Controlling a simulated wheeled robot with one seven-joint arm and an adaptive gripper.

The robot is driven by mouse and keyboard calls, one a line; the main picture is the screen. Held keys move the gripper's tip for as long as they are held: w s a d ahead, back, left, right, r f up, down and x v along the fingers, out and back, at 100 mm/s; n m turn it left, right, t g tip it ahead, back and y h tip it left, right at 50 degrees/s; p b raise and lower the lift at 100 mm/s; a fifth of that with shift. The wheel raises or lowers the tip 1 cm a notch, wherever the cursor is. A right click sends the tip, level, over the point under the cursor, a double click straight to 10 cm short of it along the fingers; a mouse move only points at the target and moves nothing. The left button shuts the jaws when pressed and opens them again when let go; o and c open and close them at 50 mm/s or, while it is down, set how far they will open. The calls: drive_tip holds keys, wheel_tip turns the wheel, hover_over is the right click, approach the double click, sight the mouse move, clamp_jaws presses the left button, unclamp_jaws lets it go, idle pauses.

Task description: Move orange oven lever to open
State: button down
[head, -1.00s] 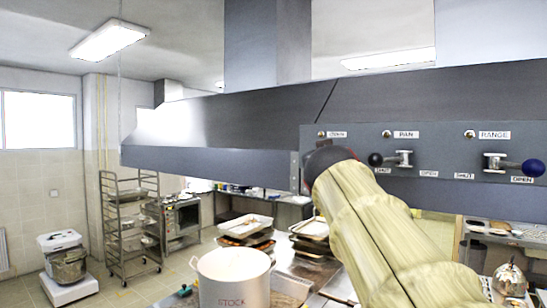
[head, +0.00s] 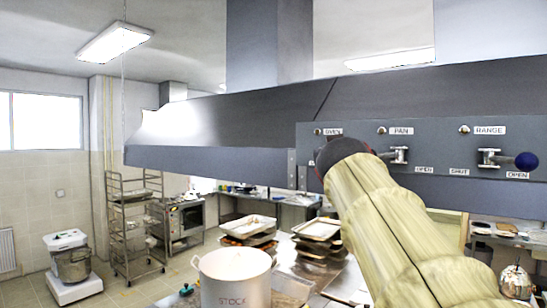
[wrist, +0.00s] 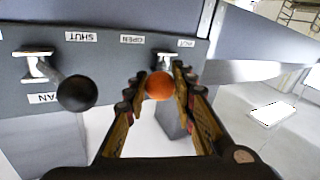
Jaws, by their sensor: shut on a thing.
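The orange oven lever's round knob (wrist: 160,86) sits between the fingertips of my gripper (wrist: 163,88) in the wrist view. The gripper is shut on it. The lever's metal mount (wrist: 168,60) is on the grey panel just beyond, partly hidden by the fingers. In this turned view an OPEN label (wrist: 132,39) is left of the mount and a SHUT label (wrist: 186,43) is right of it. In the head view my arm covers the knob and gripper below the OVEN label (head: 333,132).
The black-knobbed pan lever (wrist: 77,93) is close to my gripper on the left in the wrist view. A blue-knobbed range lever (head: 526,161) is at the panel's right. A stockpot (head: 236,280) and stacked trays (head: 250,226) stand below.

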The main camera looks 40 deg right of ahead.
drive_tip(key=shift+f, duration=0.1)
drive_tip(key=c, duration=1.9)
unclamp_jaws()
drive_tip(key=shift+o, duration=1.3)
drive_tip(key=shift+s+d, duration=0.1)
drive_tip(key=shift+s, duration=0.1)
drive_tip(key=shift+o, duration=0.7)
drive_tip(key=shift+w, duration=0.15)
drive_tip(key=v, duration=1.2)
